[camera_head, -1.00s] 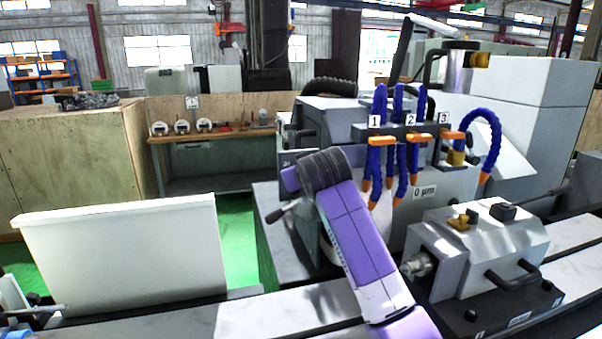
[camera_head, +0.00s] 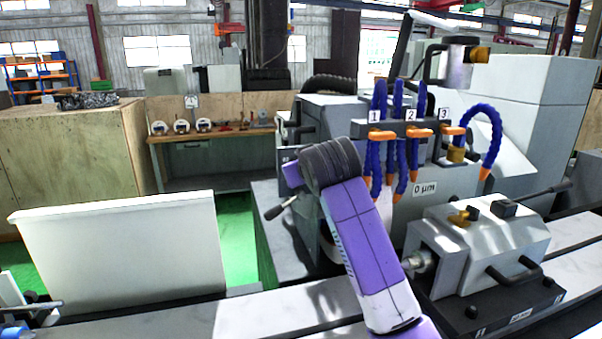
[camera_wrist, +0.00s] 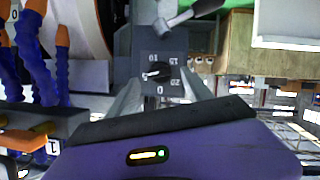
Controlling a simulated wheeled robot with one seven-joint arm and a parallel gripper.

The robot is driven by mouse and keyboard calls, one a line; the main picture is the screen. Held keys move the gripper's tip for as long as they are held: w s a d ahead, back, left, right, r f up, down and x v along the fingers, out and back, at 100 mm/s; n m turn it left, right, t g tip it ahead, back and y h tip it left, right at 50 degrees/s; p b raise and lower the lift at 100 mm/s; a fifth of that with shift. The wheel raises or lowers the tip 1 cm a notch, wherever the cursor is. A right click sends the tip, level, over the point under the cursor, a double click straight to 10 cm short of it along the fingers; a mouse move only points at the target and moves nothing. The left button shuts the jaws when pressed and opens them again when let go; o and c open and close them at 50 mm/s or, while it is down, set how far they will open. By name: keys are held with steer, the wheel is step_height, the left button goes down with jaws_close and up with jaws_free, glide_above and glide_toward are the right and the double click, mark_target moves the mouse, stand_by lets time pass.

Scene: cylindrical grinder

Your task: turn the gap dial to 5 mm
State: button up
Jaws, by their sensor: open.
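My gripper (camera_wrist: 159,84) is open, with one grey finger to each side of the dial plate in the picture. I cannot tell whether a finger touches the knob. In the head view my arm hides the gripper, and I cannot make out the dial.
A lever handle (camera_wrist: 188,16) lies close above the dial in the wrist view. Blue coolant hoses (camera_head: 378,150) with orange valves hang right of my arm.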

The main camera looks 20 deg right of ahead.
steer(key=shift+b+v, duration=0.4)
steer(key=shift+v, duration=1.4)
step_height(320, 180, up, 6)
steer(key=a+t, duration=0.1)
steer(key=t, duration=0.2)
steer(key=s+f+m+t+y+b, duration=0.2)
steer(key=s+f+t, duration=0.2)
steer(key=s+f, duration=1.85)
steer(key=s+f+g, duration=0.2)
steer(key=s+f, duration=0.3)
steer(key=s, duration=0.7)
steer(key=s+d+f+g+b, duration=0.1)
steer(key=s+f, duration=0.5)
steer(key=s, duration=0.6)
steer(key=s+f+g, duration=0.2)
steer(key=s+f, duration=0.3)
steer(key=s, duration=0.8)
steer(key=shift+d+f+g+h+b, duration=0.15)
steer(key=shift+d+g+h+b, duration=0.15)
steer(key=shift+d+g+b, duration=0.1)
steer(key=shift+w, duration=0.1)
